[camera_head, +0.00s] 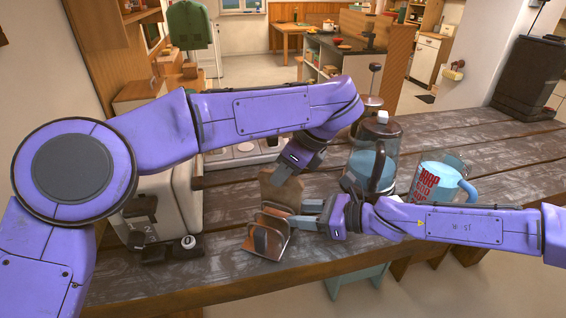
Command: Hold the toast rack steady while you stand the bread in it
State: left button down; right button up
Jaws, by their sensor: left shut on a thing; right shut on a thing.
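A brown bread slice (281,192) is upright, just above and behind the toast rack. My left gripper (286,172) points down and is shut on the slice's top edge. The copper-brown toast rack (266,240) stands on the wooden table near its front edge. My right gripper (302,215) comes in from the right and is shut on the rack's right side. The slice's lower edge is hidden behind the rack and the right gripper's fingers, so I cannot tell whether it sits in a slot.
A cream toaster (163,212) stands left of the rack on the dark plank table (225,268). A glass coffee press (372,165) and a blue-handled jug with red lettering (432,185) stand to the right. The table at the far right is clear.

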pick_arm(q)
jog(key=shift+f, duration=0.4)
jog(key=c, duration=1)
grip_release()
jog(key=shift+r, duration=4.5)
